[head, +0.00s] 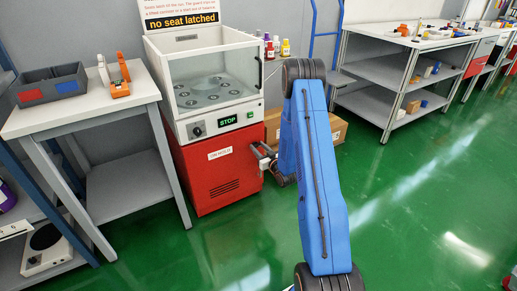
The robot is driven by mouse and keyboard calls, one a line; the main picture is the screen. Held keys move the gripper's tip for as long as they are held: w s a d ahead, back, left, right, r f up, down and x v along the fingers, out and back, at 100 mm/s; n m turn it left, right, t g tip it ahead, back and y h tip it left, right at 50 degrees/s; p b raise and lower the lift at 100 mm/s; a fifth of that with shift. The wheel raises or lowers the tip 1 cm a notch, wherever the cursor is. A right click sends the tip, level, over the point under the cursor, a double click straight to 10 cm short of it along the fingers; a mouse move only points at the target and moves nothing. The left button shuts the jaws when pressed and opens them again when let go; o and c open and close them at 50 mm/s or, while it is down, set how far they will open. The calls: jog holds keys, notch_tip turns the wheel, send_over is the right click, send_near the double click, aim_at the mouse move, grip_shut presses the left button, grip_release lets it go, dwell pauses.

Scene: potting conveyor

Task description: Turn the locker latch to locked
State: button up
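A red cabinet (207,174) with a white label and vent slots stands under a glass-sided machine (212,80). I cannot make out a locker latch for sure. My gripper (263,158) is at the right edge of the red cabinet's front, close to it or touching it. The gripper is small and partly hidden by my blue arm, so I cannot tell whether its fingers are open or shut, or whether they hold anything. Any latch at that spot is hidden behind the gripper.
A side table (130,96) with a grey bin (50,84) and an orange tool (121,80) stands left of the machine. A cardboard box (273,126) sits behind my arm. Workbenches (372,70) line the back right. The green floor at right is clear.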

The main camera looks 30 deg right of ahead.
jog(key=shift+n, duration=0.3)
jog(key=n, duration=0.3)
jog(key=shift+n, duration=0.4)
jog(key=n, duration=0.4)
jog(key=shift+a, duration=0.1)
jog(key=shift+a+f+n, duration=0.1)
jog(key=shift+n, duration=2.25)
jog(key=shift+f+n, duration=0.1)
jog(key=shift+n, duration=2.25)
jog(key=o, duration=1.1)
jog(key=shift+c, duration=0.2)
